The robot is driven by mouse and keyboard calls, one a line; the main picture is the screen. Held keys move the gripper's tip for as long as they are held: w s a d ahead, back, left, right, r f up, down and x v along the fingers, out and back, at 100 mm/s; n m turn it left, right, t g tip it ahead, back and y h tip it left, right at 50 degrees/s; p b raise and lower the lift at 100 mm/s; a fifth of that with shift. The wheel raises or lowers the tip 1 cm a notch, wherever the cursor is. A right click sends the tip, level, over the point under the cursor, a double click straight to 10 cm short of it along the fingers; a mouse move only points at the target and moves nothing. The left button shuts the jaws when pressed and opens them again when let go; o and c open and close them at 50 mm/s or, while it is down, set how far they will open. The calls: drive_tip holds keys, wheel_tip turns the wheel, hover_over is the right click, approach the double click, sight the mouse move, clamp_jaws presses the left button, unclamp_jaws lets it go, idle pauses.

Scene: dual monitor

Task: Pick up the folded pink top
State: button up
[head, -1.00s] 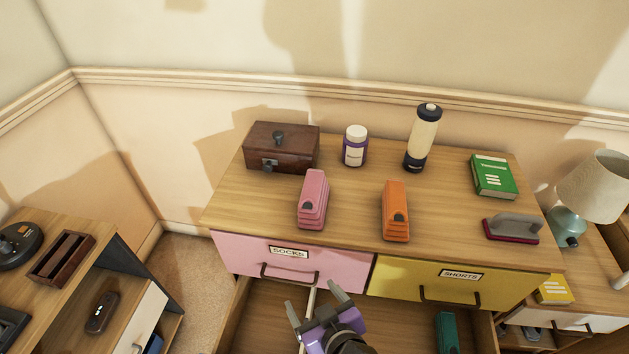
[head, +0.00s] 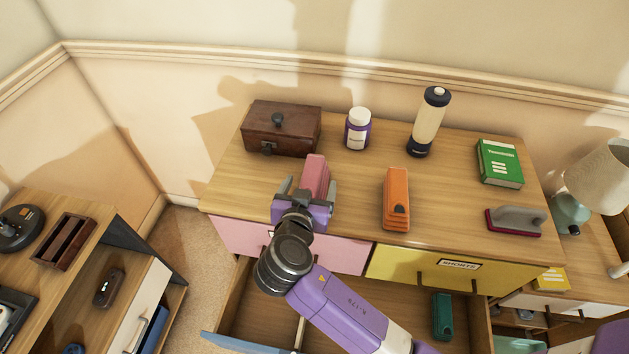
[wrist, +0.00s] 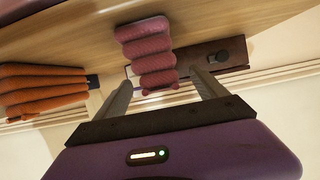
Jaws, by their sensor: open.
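The folded pink top (head: 315,173) lies on the wooden dresser top, above the pink drawer front. In the wrist view the pink top (wrist: 148,50) shows as a ridged stack, its near end between the fingertips and the rest beyond them. My gripper (head: 308,186) is open at the near end of the top, one finger toward each side of it. In the wrist view the fingers (wrist: 162,76) stand apart, and I cannot tell whether either touches the cloth. The gripper body hides the top's near end in the head view.
A folded orange garment (head: 396,198) lies to the right. A brown box (head: 282,130), a purple-white jar (head: 358,130) and a tall bottle (head: 428,122) stand behind. A green book (head: 499,163) and a grey-handled tool (head: 516,221) are at the right. An open drawer holds a green item (head: 442,315).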

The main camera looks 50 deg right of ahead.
sight(314, 179)
drive_tip(key=p+x, duration=0.1)
drive_tip(key=x, duration=0.3)
drive_tip(key=shift+s+d+f, duration=0.15)
drive_tip(key=shift+d+f, duration=0.05)
drive_tip(key=shift+c, duration=0.2)
drive_tip(key=c, duration=1.5)
drive_tip(key=shift+c, duration=0.2)
drive_tip(key=shift+r, duration=0.15)
